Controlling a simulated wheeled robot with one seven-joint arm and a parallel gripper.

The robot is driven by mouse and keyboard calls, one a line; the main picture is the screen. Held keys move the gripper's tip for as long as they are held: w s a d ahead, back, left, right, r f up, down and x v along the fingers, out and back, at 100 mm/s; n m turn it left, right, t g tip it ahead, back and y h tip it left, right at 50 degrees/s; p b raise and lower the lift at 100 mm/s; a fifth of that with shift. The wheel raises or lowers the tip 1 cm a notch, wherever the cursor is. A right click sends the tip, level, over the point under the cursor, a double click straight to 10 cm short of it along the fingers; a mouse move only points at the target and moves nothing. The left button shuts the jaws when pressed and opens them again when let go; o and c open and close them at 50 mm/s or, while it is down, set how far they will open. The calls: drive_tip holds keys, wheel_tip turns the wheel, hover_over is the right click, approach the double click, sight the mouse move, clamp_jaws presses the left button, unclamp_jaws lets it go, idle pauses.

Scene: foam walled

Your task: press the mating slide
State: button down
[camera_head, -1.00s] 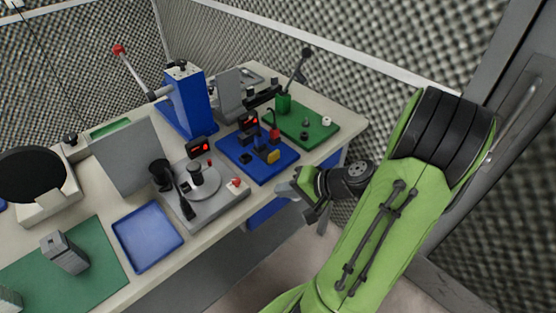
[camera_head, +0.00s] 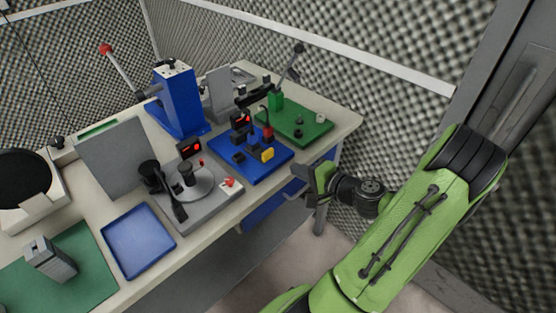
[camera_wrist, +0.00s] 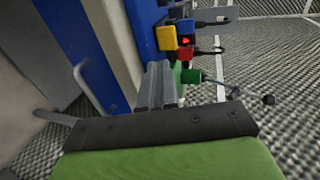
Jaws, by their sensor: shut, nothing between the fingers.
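I cannot tell for sure which part is the mating slide. A blue fixture plate (camera_head: 250,172) on the bench carries a yellow block (camera_head: 267,154), a red part, dark blocks and a small box with a red display (camera_head: 240,119). The yellow block also shows in the wrist view (camera_wrist: 166,38), beyond my fingers. My gripper (camera_head: 303,172) is shut and empty, just off the bench's front edge, to the right of the blue plate and apart from it. In the wrist view its grey fingers (camera_wrist: 156,84) lie together and hide part of what is behind.
A green plate (camera_head: 300,122) with a lever stands behind to the right. A grey fixture (camera_head: 205,208), an empty blue tray (camera_head: 137,240) and a blue lever press (camera_head: 180,100) share the bench. A blue drawer front with a handle (camera_wrist: 84,78) is close by. Foam walls stand behind.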

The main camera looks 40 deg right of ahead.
sight(270, 152)
drive_tip(key=x, duration=0.5)
drive_tip(key=r+x, duration=0.1)
drive_tip(key=x, duration=0.1)
drive_tip(key=shift+w+f+b, duration=0.2)
drive_tip(key=shift+w+b, duration=0.1)
drive_tip(key=shift+w, duration=0.45)
drive_tip(key=shift+w+r+p, duration=0.1)
drive_tip(key=shift+w+p, duration=0.25)
drive_tip(key=shift+w, duration=1.2)
drive_tip(key=shift+s, duration=0.1)
